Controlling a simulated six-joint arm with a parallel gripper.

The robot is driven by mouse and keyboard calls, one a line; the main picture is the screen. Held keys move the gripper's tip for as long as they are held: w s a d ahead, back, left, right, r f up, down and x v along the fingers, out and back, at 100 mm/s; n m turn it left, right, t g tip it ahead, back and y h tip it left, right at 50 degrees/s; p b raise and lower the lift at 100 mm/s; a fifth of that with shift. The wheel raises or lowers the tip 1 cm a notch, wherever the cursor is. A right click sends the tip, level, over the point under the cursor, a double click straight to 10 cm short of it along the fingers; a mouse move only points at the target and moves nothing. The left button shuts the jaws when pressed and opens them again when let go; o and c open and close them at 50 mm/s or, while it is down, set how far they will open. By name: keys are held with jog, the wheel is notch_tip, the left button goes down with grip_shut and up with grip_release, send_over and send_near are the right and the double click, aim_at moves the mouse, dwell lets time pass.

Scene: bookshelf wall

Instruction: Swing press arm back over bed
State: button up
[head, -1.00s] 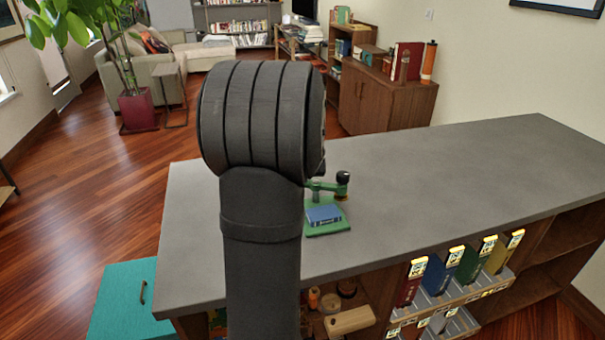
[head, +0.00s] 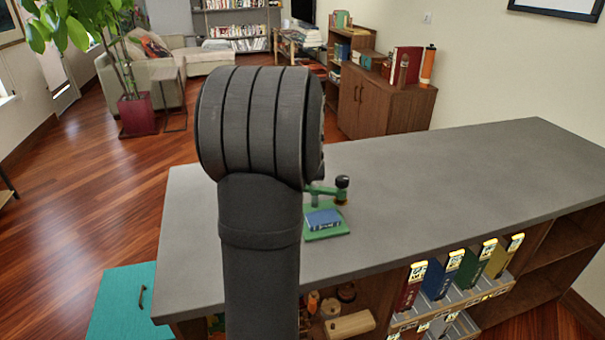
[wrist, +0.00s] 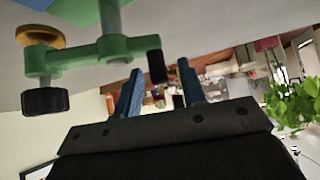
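The small green press stands on the grey counter, its base (head: 340,232) flat and a blue book (head: 322,218) lying on it. Its green arm (head: 322,190) points right in the head view, with a black knob (head: 342,182) at its outer end. In the wrist view the green arm (wrist: 95,55) shows close up, with a black knob (wrist: 45,101), a gold disc (wrist: 40,36) and a short black peg (wrist: 157,66). My gripper (wrist: 160,72) is open, its two blue fingers apart. The peg appears between the fingertips, with gaps; contact cannot be told. In the head view my arm hides the gripper.
The grey counter top (head: 440,190) is clear to the right of the press. Coloured books (head: 440,275) stand in a rack on the shelf below its front edge. A teal cabinet (head: 125,300) stands at the lower left.

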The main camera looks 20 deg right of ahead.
jog(key=v, duration=1.7)
jog(key=shift+r, duration=0.2)
jog(key=w+d+r+n+g+y, duration=0.1)
jog(key=w+d+r+n+g, duration=0.1)
jog(key=w+n+g, duration=0.5)
jog(key=w+d+r+n+g+y, duration=0.1)
jog(key=w+r+n+g, duration=0.3)
jog(key=n, duration=0.7)
jog(key=f, duration=0.6)
jog(key=f+t, duration=0.1)
jog(key=f, duration=0.5)
jog(key=w+f+t, duration=0.1)
jog(key=f, duration=0.5)
jog(key=shift+f, duration=0.15)
grip_shut()
